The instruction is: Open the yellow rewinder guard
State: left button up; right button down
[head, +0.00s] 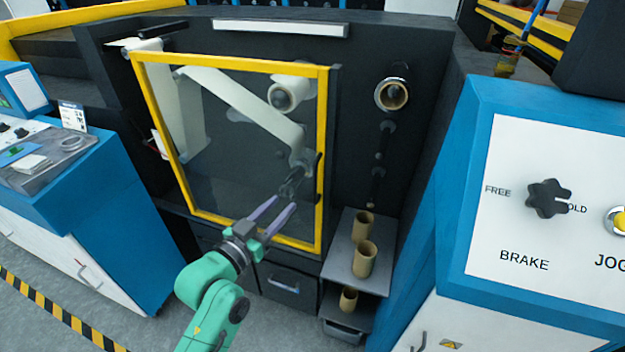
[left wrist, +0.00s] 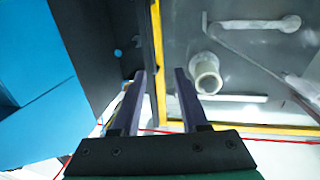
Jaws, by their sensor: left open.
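The yellow rewinder guard (head: 322,110) is a clear panel in a yellow frame, standing across the front of the dark machine in the head view. A short dark handle (head: 318,166) shows at its right edge. My left gripper (head: 284,203) is open and empty, in front of the lower right part of the guard. In the left wrist view, the guard's yellow edge (left wrist: 157,40) runs between the two open fingers (left wrist: 160,74). I cannot tell whether either finger touches it. My right gripper is not in view.
Behind the panel are a white web and a roll (head: 288,92). A shelf (head: 340,270) with brown cores stands right of the guard. A blue console (head: 455,200) with a brake knob (head: 547,199) fills the right. A blue cabinet (head: 125,235) stands left, with open floor between.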

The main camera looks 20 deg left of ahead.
aim_at(314, 173)
pick_arm(q)
jog(key=w+d, duration=0.1)
jog(key=w, duration=0.1)
jog(key=w+d+r+p, duration=0.1)
jog(key=w, duration=0.1)
jog(key=w+d+r+p, duration=0.1)
jog(key=w, duration=0.1)
jog(key=shift+w+d, duration=0.15)
jog(key=shift+w, duration=0.25)
jog(key=p+x, duration=0.1)
jog(key=x, duration=0.4)
jog(key=shift+w, duration=0.2)
jog(key=shift+w+d, duration=0.2)
jog(key=shift+w, duration=0.2)
jog(key=shift+f, duration=0.1)
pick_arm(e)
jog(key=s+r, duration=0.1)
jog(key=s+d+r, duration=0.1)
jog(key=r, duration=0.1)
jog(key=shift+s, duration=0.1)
pick_arm(q)
jog(key=shift+a, duration=0.1)
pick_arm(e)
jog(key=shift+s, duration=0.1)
pick_arm(q)
grip_shut()
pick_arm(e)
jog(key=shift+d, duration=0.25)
